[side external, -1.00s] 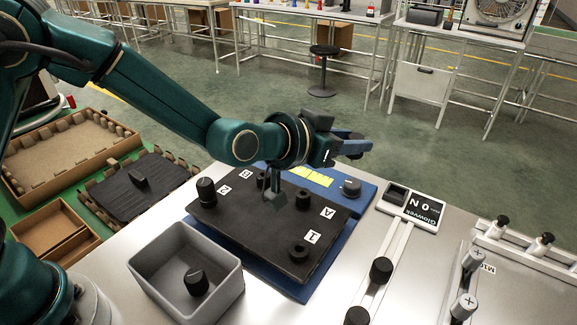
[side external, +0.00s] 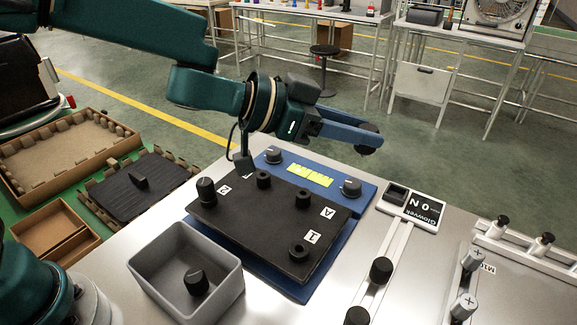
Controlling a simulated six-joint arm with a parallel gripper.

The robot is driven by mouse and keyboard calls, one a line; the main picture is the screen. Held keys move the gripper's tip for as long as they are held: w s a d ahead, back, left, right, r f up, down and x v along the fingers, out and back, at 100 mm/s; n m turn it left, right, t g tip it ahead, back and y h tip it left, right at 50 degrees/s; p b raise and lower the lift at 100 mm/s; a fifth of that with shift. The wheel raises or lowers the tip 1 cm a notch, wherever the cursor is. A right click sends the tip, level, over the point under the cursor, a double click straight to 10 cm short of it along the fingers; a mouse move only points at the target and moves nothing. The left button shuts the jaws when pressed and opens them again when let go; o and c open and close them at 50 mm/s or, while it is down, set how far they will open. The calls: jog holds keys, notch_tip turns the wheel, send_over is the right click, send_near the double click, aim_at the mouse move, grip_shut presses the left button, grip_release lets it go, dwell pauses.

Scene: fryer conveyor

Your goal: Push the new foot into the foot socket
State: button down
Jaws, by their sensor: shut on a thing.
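My gripper (side external: 368,140) is in the side external view, above and behind the far right corner of the black plate. Its blue fingers point right and are shut on a black round piece (side external: 369,127), which looks like a foot; the fingers partly cover it. The black plate (side external: 235,225) lies on a blue base. It carries a tall black capped foot (side external: 206,190) at its left corner and short black round sockets (side external: 264,180), (side external: 303,200) and (side external: 298,250). The held piece is apart from the plate. I cannot tell which socket is the foot socket.
A grey bin (side external: 228,281) in front holds a black foot (side external: 196,282). Cardboard trays lie left.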

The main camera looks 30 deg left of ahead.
jog(key=s+a+f+m+g+h, duration=0.1)
jog(key=s+a+f+m+g, duration=0.1)
jog(key=s, duration=0.3)
jog(key=s+a+f+m+g+h, duration=0.2)
jog(key=s+m+g, duration=0.2)
jog(key=s, duration=0.1)
jog(key=shift+s+f+h, duration=0.25)
jog(key=shift+s+h, duration=0.05)
jog(key=shift+f, duration=2.9)
jog(key=shift+f, duration=0.75)
jog(key=shift+r, duration=0.2)
jog(key=shift+r, duration=0.3)
jog(key=shift+f, duration=0.35)
dwell(0.6)
jog(key=shift+r, duration=0.3)
